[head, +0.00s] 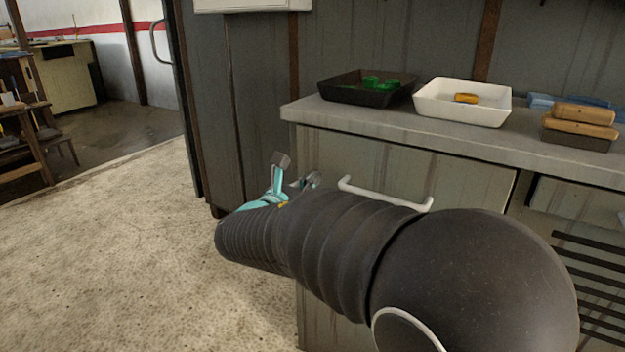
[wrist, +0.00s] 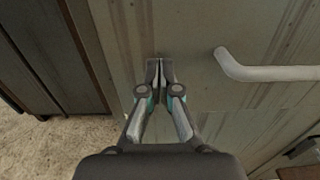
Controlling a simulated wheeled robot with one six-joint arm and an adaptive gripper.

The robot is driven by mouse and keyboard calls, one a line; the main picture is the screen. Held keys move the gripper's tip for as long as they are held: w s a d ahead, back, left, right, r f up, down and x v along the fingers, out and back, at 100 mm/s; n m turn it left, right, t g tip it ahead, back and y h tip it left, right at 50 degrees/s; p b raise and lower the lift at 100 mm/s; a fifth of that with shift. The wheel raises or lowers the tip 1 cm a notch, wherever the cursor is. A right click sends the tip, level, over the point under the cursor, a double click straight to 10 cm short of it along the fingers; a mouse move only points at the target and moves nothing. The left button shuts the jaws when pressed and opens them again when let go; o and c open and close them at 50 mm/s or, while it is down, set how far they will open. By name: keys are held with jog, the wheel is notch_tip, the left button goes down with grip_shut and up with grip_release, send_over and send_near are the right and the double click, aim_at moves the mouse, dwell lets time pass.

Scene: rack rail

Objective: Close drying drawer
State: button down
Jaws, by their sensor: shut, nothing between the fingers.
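A greenish-grey, streaked panel front (head: 455,178) under the counter carries a white bar handle (head: 385,192); I take it for the drying drawer. My arm hides its lower part, and I cannot tell how far it stands out. My gripper (head: 296,172), with teal and grey fingers, is left of the handle. In the wrist view, my gripper (wrist: 160,68) is shut and empty, its tips in front of the panel (wrist: 195,32). The handle (wrist: 265,72) is to its right, apart from the fingers. I cannot tell whether the tips touch the panel.
The grey counter (head: 430,137) holds a black tray (head: 345,97) with green items, a white tray (head: 450,112) with a yellow item, and tan blocks (head: 580,122). Dark slats (head: 592,262) are at right. Open speckled floor (head: 120,240) lies at left, beside dark wall panels (head: 255,100).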

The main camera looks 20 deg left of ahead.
jog(key=s+a, duration=0.3)
jog(key=s, duration=0.9)
jog(key=s+d+f+m+g, duration=0.35)
jog(key=f+m+g, duration=0.2)
jog(key=f, duration=0.45)
jog(key=s+d+f+m+g+y, duration=0.1)
jog(key=s+d+m+g, duration=0.2)
jog(key=d+m, duration=0.4)
jog(key=s+d+f+m+g+y, duration=0.1)
jog(key=s+d+f+m+g, duration=0.15)
jog(key=d+m, duration=0.55)
jog(key=s+d+m+g+y, duration=0.1)
jog(key=s+d+m+g, duration=0.25)
jog(key=d, duration=0.65)
jog(key=s+d+r+m+t, duration=0.1)
jog(key=d+r+m, duration=0.1)
jog(key=d+m, duration=0.2)
jog(key=s+d+r+m+t+p, duration=0.1)
jog(key=s+d+r+m, duration=0.1)
jog(key=d+m, duration=0.3)
jog(key=d+r, duration=0.1)
jog(key=d, duration=0.3)
jog(key=shift+d+r+m, duration=0.2)
jog(key=shift+d+m, duration=0.05)
jog(key=shift+m, duration=0.05)
jog(key=shift+t, duration=0.25)
